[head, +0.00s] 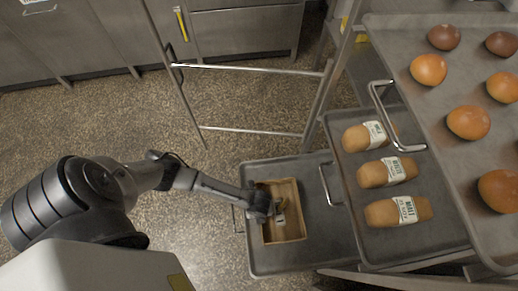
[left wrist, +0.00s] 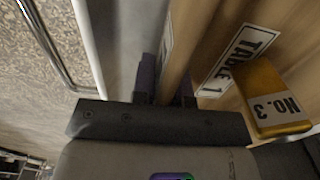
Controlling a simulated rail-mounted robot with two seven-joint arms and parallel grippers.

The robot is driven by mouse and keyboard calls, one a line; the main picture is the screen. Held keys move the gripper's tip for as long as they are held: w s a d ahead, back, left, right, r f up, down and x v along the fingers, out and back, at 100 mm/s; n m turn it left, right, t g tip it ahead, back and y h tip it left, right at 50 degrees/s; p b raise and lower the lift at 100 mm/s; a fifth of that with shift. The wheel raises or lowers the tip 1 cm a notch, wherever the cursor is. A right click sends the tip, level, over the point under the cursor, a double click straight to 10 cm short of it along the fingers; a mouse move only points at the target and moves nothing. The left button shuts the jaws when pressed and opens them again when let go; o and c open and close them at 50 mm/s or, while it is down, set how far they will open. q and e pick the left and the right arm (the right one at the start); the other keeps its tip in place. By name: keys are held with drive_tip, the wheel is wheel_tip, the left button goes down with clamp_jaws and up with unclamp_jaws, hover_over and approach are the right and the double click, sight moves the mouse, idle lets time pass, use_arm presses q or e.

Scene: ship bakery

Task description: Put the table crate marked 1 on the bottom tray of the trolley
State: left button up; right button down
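The table crate marked 1 (head: 297,191) is a light wooden box, seen from above over the bottom tray (head: 258,262) of the trolley. I cannot tell whether its base touches the tray. In the left wrist view the crate (left wrist: 285,25) shows a "TABLE 1" label. My left gripper (head: 266,211) is at the crate's left wall. In the left wrist view the fingers of my left gripper (left wrist: 166,88) stand on either side of this wall and look closed on it. A yellow-brown "NO.3" item (left wrist: 268,88) is inside the crate. My right gripper is not in view.
The trolley's middle tray (head: 440,244) holds labelled loaves and overhangs on the right. The upper tray (head: 390,45) holds several round buns. Tray handles (head: 327,186) and a metal frame (head: 245,69) stand near. Speckled floor is clear to the left.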

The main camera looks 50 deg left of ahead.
use_arm(q)
drive_tip(key=o, duration=0.3)
wheel_tip(320, 180, up, 10)
drive_tip(key=p, duration=0.6)
drive_tip(key=shift+r, duration=0.25)
drive_tip(key=shift+r+p, duration=0.45)
drive_tip(key=shift+r, duration=0.5)
drive_tip(key=s+d+r+n+t+h, duration=0.2)
drive_tip(key=d+r+n+h, duration=0.1)
drive_tip(key=d+r+n, duration=0.55)
drive_tip(key=s+a+r+n+y, duration=0.1)
drive_tip(key=s+a+r+n, duration=0.1)
drive_tip(key=a+r+n, duration=0.2)
drive_tip(key=s+a+r+n+t+y, duration=0.1)
drive_tip(key=s+a+r+n, duration=0.2)
drive_tip(key=a+r+n, duration=0.2)
drive_tip(key=a+n, duration=0.3)
drive_tip(key=n, duration=0.1)
drive_tip(key=shift+s+t+y, duration=0.25)
drive_tip(key=shift+t+y, duration=0.05)
drive_tip(key=shift+y, duration=0.1)
